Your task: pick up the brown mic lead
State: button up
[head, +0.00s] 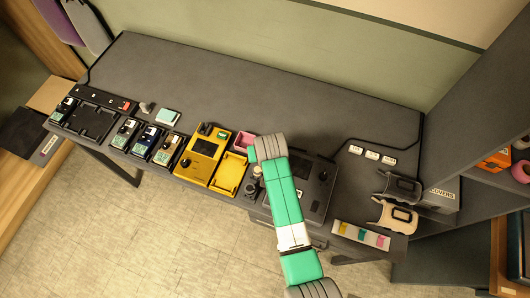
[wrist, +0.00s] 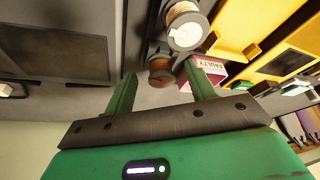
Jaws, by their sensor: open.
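The brown mic lead looks to be the brown coil (wrist: 160,72) in a dark round holder in the wrist view. My gripper (wrist: 159,68) is open, and the brown coil shows between its two green fingertips. I cannot tell whether the fingers touch it or how far off it is. In the head view my arm covers the spot, so the brown coil and my fingertips are hidden there.
A pink box marked FAULTY (wrist: 207,73) is close behind my right finger. Yellow pedal units (head: 203,148) and smaller pedals (head: 168,148) line the bench to the left. A dark panel unit (head: 316,178) lies to the right. The back of the grey bench (head: 230,90) is clear.

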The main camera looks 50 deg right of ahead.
jog(key=shift+w+d+f, duration=0.1)
jog(key=shift+w+f, duration=0.1)
jog(key=shift+f, duration=0.25)
jog(key=c, duration=1.2)
